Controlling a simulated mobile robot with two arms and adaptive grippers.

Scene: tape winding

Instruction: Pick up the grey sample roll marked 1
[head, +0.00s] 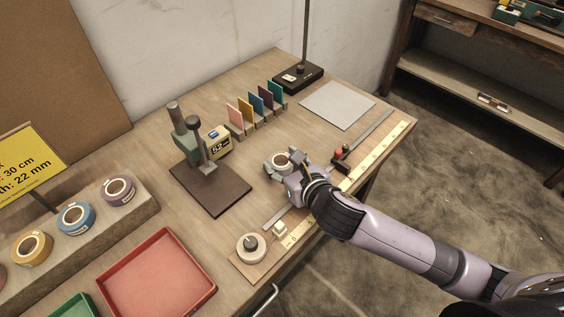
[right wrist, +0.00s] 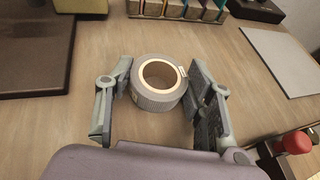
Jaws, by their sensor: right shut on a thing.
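The grey sample roll (head: 282,160) stands on the bench in the head view, its hole facing up. In the right wrist view the roll (right wrist: 158,97) has ribbed grey sides and a pale inner core. A small light label shows at its right edge, too small to read. My right gripper (head: 279,165) has one finger on each side of the roll and is shut on it. In the right wrist view the gripper (right wrist: 160,90) has the roll between its fingertips. I cannot tell whether the roll is clear of the bench. My left gripper is out of view.
A press with a dark base (head: 226,193) stands left of the roll. Behind are coloured cards (head: 255,105) and a grey sheet (head: 337,105). A long ruler (head: 360,155) runs along the front edge, with a pale roll (head: 251,248) at its near end. A red tray (head: 160,281) lies nearer.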

